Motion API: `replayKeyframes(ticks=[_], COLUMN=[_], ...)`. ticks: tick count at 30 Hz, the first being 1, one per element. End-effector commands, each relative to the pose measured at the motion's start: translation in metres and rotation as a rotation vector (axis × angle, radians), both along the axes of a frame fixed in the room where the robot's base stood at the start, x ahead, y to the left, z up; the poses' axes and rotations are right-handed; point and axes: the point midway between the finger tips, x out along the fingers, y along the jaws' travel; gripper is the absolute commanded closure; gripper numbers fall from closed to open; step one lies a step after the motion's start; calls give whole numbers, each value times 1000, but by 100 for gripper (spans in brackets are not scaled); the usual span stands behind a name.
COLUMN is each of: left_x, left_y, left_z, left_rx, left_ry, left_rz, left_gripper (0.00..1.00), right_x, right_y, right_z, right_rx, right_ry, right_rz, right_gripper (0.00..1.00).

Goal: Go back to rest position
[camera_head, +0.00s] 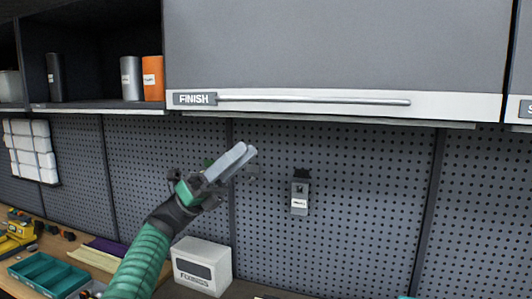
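My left gripper (240,160) is raised in front of the pegboard, at the end of my green sleeved arm that comes in from the lower left. Its grey fingers point up and to the right and appear close together, but from this angle I cannot tell whether they are open or shut. No object shows between them. The gripper is below the cabinet door marked FINISH (330,45) and apart from its long handle (315,100). My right gripper does not show.
A dark open shelf at upper left holds a dark can (55,77), a grey can (131,78) and an orange can (153,78). A white box (202,265) and a teal tray (48,273) are on the bench. A small labelled device (300,194) hangs on the pegboard (370,190).

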Motion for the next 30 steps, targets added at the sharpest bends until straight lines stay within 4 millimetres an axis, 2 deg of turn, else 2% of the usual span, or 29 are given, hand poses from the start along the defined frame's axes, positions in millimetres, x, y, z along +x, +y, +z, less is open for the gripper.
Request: replayKeyframes(ticks=[3, 11, 14, 17, 19, 20, 22, 23, 24, 26, 27, 29, 30], left_x=[0, 0, 7, 41, 80, 97, 129, 137, 143, 140, 133, 115, 99], left_y=[7, 8, 10, 23, 42, 52, 76, 86, 97, 111, 119, 127, 132], left_z=[-7, -6, -5, -3, -15, -27, -73, -98, -132, -186, -222, -275, -308], left_rx=[0, 0, -18, -107, -220, -279, -430, -496, -579, -697, -772, -880, -949], left_ry=[0, -1, 41, 245, 497, 623, 932, 1060, 1215, 1424, 1550, 1723, 1828], left_rz=[0, -1, 7, 45, 86, 104, 149, 167, 192, 229, 256, 298, 329], left_gripper=[68, 68, 68, 68, 68, 68, 68, 68, 68, 68, 68, 68, 68], right_x=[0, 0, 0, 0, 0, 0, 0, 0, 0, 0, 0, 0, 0], right_y=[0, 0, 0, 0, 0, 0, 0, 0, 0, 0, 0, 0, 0], right_z=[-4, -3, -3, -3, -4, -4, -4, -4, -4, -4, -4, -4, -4], right_rx=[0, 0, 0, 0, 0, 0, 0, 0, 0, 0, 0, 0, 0], right_ry=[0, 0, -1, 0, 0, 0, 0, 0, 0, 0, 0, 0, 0], right_rz=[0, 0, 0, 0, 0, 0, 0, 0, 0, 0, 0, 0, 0], right_gripper=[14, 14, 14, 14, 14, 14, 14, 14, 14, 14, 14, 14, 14])
